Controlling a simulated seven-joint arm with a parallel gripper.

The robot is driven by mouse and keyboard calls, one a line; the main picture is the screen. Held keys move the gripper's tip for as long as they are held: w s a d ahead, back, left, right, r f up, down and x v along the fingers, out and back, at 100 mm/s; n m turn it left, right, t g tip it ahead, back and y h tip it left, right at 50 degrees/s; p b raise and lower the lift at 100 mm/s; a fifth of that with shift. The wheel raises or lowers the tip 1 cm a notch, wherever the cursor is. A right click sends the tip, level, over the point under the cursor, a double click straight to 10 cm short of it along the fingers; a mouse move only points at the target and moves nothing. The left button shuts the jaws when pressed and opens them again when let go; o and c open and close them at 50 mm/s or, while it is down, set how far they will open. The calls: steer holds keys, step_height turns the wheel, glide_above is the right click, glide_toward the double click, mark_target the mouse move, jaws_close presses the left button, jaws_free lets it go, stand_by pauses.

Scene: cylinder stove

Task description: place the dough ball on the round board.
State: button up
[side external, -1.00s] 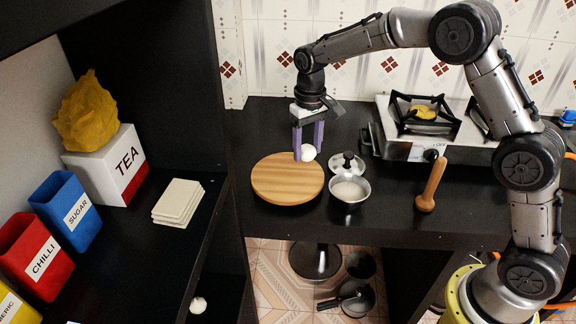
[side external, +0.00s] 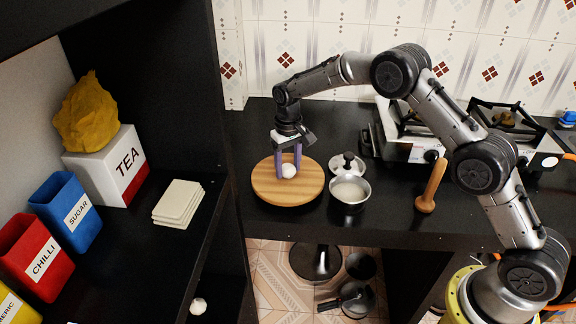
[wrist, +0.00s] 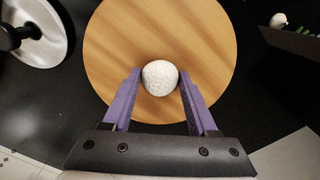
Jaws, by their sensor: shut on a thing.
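The white dough ball (side external: 289,171) is between the purple fingers of my gripper (side external: 288,172), over the middle of the round wooden board (side external: 304,194). In the wrist view the dough ball (wrist: 160,77) sits between both fingertips of my gripper (wrist: 159,80), with the round board (wrist: 150,30) behind it. My gripper is shut on the ball. The fingers point down at the board. I cannot tell whether the ball touches the board or is slightly above it.
A small pot of white contents (side external: 350,191) and a lid (side external: 347,165) stand just right of the board. A wooden pestle-like tool (side external: 431,187) and a gas stove (side external: 400,135) are further right. A dark shelf with canisters (side external: 70,211) is at the left.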

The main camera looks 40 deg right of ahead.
mark_target(288, 171)
steer(key=shift+f, duration=0.1)
steer(key=o, duration=1.2)
step_height(288, 171, up, 12)
steer(key=shift+r, duration=0.25)
steer(key=s+d+r+t, duration=0.1)
steer(key=s+r+t, duration=0.1)
steer(key=s+r, duration=0.65)
steer(key=s+d+r+t, duration=0.1)
steer(key=s+d+r, duration=0.1)
steer(key=s+r, duration=0.65)
steer(key=s+f+t, duration=0.1)
steer(key=s+f, duration=0.2)
steer(key=s, duration=0.8)
steer(key=s+d+f+n+t, duration=0.1)
steer(key=s+f, duration=0.3)
steer(key=s, duration=0.7)
steer(key=shift+s+f+t, duration=0.25)
steer(key=shift+s+t, duration=0.05)
steer(key=shift+s, duration=0.05)
